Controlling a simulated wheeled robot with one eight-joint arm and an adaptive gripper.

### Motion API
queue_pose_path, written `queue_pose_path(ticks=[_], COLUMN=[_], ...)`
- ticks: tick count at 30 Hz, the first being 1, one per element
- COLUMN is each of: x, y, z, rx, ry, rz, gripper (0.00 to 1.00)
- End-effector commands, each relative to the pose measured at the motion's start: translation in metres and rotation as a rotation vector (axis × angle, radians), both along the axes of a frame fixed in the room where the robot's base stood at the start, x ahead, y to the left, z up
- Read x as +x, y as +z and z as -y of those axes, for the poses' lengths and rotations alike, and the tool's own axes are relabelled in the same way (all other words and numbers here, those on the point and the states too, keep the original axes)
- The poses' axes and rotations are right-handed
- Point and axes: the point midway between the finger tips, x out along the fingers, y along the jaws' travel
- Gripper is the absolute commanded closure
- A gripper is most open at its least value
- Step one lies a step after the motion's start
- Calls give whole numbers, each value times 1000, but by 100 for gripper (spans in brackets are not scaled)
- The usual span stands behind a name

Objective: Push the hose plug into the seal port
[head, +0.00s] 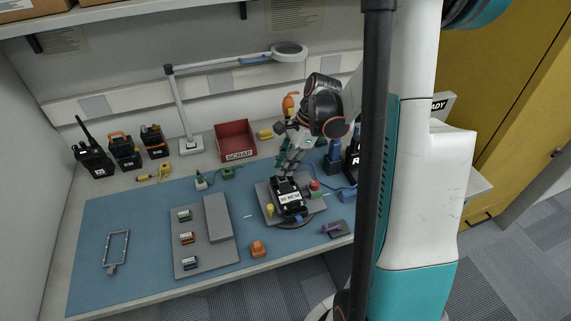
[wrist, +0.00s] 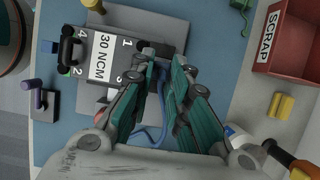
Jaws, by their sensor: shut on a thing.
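My gripper (head: 287,168) reaches down over the far end of the black radio unit (head: 288,198) labelled 30 NCM. In the wrist view my gripper (wrist: 163,62) has its teal fingers close together beside the unit's edge (wrist: 124,47), near the numbers 1 and 3. A blue hose (wrist: 152,134) shows between and behind the fingers. The plug in the fingers is mostly hidden, so I cannot tell its tilt. I cannot make out the seal port; the fingertips cover part of the unit's near edge. Whether the plug touches the unit is not clear.
The unit sits on a grey fixture (head: 262,191) with a red button (head: 314,185) and a yellow knob (head: 269,210). A red SCRAP bin (head: 235,140) stands behind. A grey tray (head: 190,258) with small modules lies left.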

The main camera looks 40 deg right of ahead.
Motion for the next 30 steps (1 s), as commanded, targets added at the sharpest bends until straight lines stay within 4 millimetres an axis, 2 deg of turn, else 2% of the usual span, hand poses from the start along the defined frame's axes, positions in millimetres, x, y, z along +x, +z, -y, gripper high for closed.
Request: queue_pose_path(ticks=[30], x=[0], y=[-9], z=[0], rx=[0], ry=[0], rz=[0], gripper=[96])
